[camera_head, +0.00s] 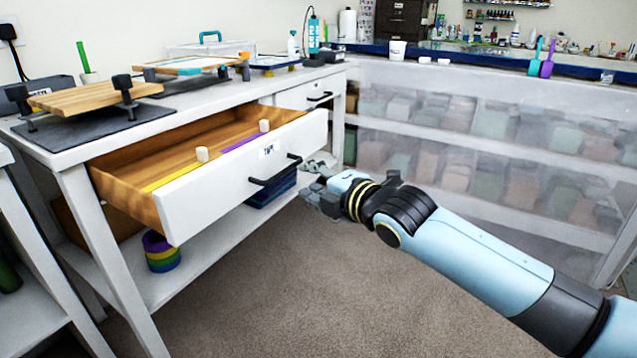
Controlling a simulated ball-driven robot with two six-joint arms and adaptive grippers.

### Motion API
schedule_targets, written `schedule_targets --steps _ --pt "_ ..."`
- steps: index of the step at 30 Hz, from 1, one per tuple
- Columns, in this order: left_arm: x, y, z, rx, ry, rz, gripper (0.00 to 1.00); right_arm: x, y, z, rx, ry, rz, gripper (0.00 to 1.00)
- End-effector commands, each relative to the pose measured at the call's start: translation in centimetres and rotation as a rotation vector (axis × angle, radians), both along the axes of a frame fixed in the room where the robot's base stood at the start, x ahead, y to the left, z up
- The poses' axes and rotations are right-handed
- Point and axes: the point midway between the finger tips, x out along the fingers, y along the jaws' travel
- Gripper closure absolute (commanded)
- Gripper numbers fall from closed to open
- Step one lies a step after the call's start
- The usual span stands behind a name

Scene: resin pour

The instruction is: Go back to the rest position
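My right gripper (318,196) is at the end of the light blue arm that comes in from the lower right. It is in the air just right of an open drawer (235,180), apart from its black handle (276,171). Its fingers are small and dark, and I cannot tell whether they are open or shut. No held object shows. My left gripper is not in view.
The drawer sticks out from the white workbench (200,105) and holds yellow and purple strips. Clamped wooden boards (92,98) stand on the bench. Rolls of coloured tape (161,252) sit on the lower shelf. The carpet (300,290) in front is clear.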

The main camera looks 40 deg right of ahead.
Motion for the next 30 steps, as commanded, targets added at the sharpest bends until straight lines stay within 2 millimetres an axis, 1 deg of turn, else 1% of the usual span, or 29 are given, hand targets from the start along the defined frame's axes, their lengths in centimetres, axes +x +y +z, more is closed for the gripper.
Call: schedule_targets --steps 1,3,6,23,25,26,29,30 --pt "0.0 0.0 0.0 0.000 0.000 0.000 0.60 -0.8 0.0 0.0 -0.003 0.002 0.001 0.66" --pt "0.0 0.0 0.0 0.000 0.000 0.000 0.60 -1.6 0.0 0.2 -0.001 0.001 0.000 0.66" --pt "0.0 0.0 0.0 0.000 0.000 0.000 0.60 -2.2 0.0 0.4 -0.001 0.000 0.000 0.66" --pt "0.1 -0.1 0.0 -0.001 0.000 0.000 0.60 -2.3 0.0 0.4 0.000 0.002 0.000 0.66" --pt "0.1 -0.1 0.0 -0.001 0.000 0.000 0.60 -2.7 0.3 -0.3 0.013 0.014 -0.004 0.66" --pt "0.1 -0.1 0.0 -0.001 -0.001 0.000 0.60 -2.9 0.3 -1.0 0.018 0.027 -0.009 0.66" --pt "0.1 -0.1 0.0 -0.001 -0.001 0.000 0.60 -4.2 -0.1 -5.5 0.039 0.110 -0.036 0.66" --pt "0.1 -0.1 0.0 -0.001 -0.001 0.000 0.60 -5.0 -0.4 -8.1 0.053 0.157 -0.053 0.66"
